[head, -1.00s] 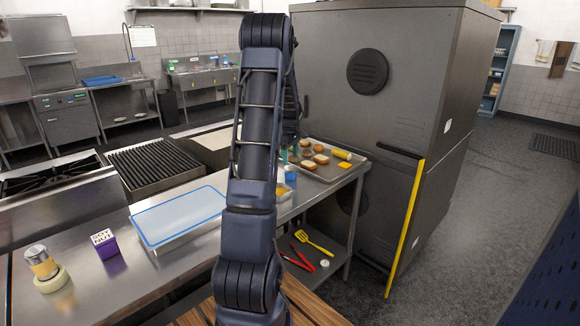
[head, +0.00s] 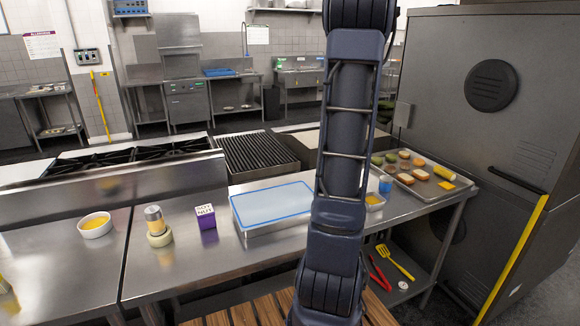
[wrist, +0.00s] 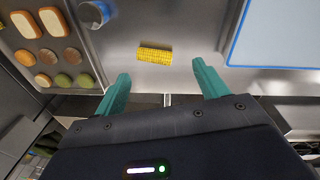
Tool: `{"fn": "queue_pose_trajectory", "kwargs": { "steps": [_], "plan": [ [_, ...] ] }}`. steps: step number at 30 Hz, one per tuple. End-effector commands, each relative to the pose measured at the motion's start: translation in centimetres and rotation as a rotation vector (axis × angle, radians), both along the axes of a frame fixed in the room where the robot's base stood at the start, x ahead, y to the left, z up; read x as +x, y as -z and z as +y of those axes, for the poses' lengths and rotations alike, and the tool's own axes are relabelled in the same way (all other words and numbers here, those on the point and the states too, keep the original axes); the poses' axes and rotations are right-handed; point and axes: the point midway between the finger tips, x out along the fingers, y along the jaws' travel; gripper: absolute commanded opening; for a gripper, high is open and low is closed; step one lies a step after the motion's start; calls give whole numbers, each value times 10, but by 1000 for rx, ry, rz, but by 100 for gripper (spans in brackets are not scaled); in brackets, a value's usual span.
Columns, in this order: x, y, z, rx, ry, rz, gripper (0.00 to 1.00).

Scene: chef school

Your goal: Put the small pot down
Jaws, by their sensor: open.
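I cannot make out a small pot for certain in either view. My gripper (wrist: 160,88) shows in the wrist view with its two teal fingers spread wide and nothing between them. A yellow corn piece (wrist: 154,56) lies beyond the fingertips, apart from them. A blue-and-white container (wrist: 95,13) stands to its left; a blue container (head: 385,184) also shows beside the arm in the head view. A white bowl with yellow contents (head: 95,225) sits on the left counter. In the head view my arm hides the gripper.
A blue-rimmed tray (head: 272,208) lies on the steel counter (head: 180,268). A purple box (head: 206,217) and a yellow-and-silver jar (head: 157,226) stand left of it. A food tray (head: 425,190) is at right, near a tall grey cabinet (head: 455,60). Counter space is bare in front of the jar.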

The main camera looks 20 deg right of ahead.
Motion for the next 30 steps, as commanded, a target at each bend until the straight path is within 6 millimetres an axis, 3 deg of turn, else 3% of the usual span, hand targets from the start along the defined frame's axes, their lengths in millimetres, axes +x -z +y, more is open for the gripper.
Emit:
{"fn": "queue_pose_trajectory", "kwargs": {
  "steps": [1, 3, 8, 15, 24, 30],
  "plan": [
    [-1, -11, 24, -8, 0, -15, 73],
    [-4, -23, 54, -13, 11, -32, 73],
    [-17, -45, 118, -21, 37, -77, 73],
    [-53, -66, 205, -16, 74, -146, 73],
    [-116, -73, 292, 20, 117, -235, 73],
    [-163, -66, 335, 62, 146, -289, 73]
  ]
}}
